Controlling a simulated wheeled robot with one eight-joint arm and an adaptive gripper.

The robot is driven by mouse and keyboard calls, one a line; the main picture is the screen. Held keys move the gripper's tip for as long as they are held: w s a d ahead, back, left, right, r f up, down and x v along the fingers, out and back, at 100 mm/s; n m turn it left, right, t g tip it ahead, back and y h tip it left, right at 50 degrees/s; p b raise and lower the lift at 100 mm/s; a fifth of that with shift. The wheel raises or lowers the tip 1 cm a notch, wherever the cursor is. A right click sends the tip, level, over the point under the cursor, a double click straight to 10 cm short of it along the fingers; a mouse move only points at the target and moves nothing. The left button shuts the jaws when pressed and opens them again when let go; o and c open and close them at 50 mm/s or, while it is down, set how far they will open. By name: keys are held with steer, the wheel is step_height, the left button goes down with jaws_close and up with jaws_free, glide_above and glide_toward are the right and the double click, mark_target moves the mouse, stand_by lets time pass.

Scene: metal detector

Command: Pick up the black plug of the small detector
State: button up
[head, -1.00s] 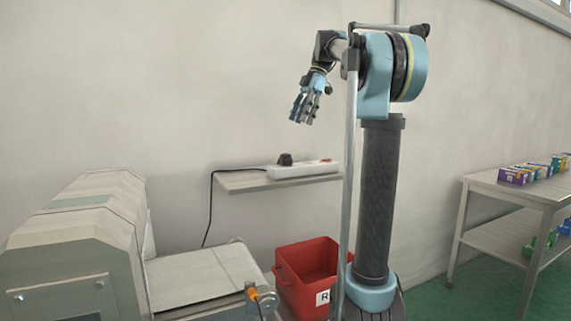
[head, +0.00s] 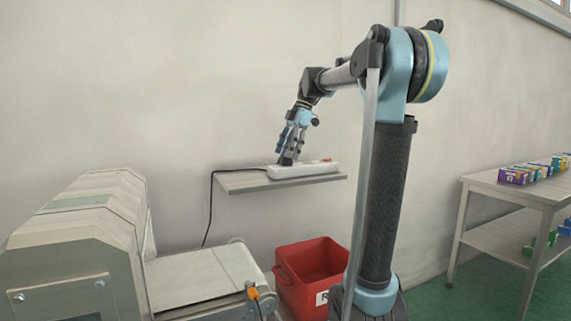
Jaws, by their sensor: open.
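The black plug (head: 285,161) stands at the left end of a white power strip (head: 308,170) on a small wall shelf. Its black cable (head: 210,205) runs left off the shelf and hangs down behind the conveyor. My gripper (head: 291,154) points down at the plug, with its fingertips at or just around it. The fingers hide most of the plug. The gripper is open; I cannot tell whether the fingers touch the plug.
The shelf (head: 240,185) is fixed to the wall. A grey metal detector (head: 75,235) with a conveyor belt (head: 200,275) stands at the left. A red bin (head: 300,280) is below the shelf. A table (head: 500,190) with small boxes stands at the right.

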steer(key=shift+x, duration=1.1)
steer(key=c, duration=1.3)
steer(key=shift+c, duration=0.2)
step_height(320, 180, up, 10)
